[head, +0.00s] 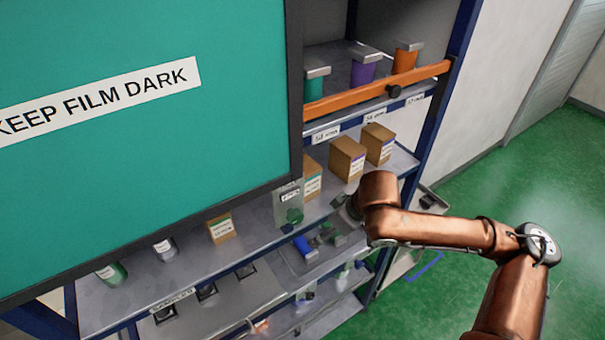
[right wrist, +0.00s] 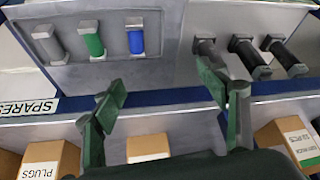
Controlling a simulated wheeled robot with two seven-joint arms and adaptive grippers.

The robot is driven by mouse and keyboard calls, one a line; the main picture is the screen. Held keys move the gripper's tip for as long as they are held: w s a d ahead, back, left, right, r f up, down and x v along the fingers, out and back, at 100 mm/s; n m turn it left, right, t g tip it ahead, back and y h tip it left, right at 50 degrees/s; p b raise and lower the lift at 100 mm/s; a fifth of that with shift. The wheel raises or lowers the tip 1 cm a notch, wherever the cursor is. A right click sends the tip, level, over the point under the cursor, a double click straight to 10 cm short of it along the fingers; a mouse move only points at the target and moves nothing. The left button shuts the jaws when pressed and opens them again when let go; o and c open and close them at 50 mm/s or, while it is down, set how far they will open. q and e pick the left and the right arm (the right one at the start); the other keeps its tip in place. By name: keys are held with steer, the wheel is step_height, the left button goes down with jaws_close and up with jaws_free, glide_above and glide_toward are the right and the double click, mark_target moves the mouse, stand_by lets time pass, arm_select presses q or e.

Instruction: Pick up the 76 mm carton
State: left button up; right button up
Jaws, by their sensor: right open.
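Three brown cartons with white labels stand in a row on the middle shelf in the head view: a left one (head: 312,184), a middle one (head: 346,160) and a right one (head: 377,144). Their size print is too small to read, so I cannot tell which is the 76 mm carton. My right gripper (head: 338,217) is over the front of this shelf, partly hidden by its wrist. My left gripper is out of view.
A teal panel (head: 140,110) covers the shelf's left part. An orange rail (head: 375,90) crosses above the cartons. A smaller carton (head: 221,228) stands further left. The right wrist view shows a "PLUGS" box (right wrist: 48,158), a green-labelled box (right wrist: 292,146) and a tray of cylinders (right wrist: 92,40).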

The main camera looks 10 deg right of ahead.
mark_target(313, 193)
steer(key=s+d+r+m+h, duration=0.15)
steer(key=d+r, duration=0.25)
steer(key=r, duration=0.4)
steer(key=shift+m, duration=0.25)
steer(key=w+a+p, duration=0.1)
steer(key=w, duration=0.1)
steer(key=w+a+p, duration=0.1)
steer(key=w, duration=0.2)
steer(key=w+a+p, duration=0.1)
steer(key=w, duration=0.1)
steer(key=shift+w+a+f, duration=0.1)
steer(key=shift+w+a, duration=0.1)
steer(key=shift+a, duration=0.1)
steer(key=shift+w+a+y+p, duration=0.2)
steer(key=shift+w+y+p, duration=0.1)
steer(key=shift+w, duration=0.2)
steer(key=w, duration=0.1)
steer(key=w+a+p, duration=0.1)
steer(key=shift+w+a, duration=0.1)
steer(key=shift+w, duration=0.2)
steer(key=x, duration=0.3)
steer(key=shift+s, duration=0.15)
steer(key=shift+c, duration=0.2)
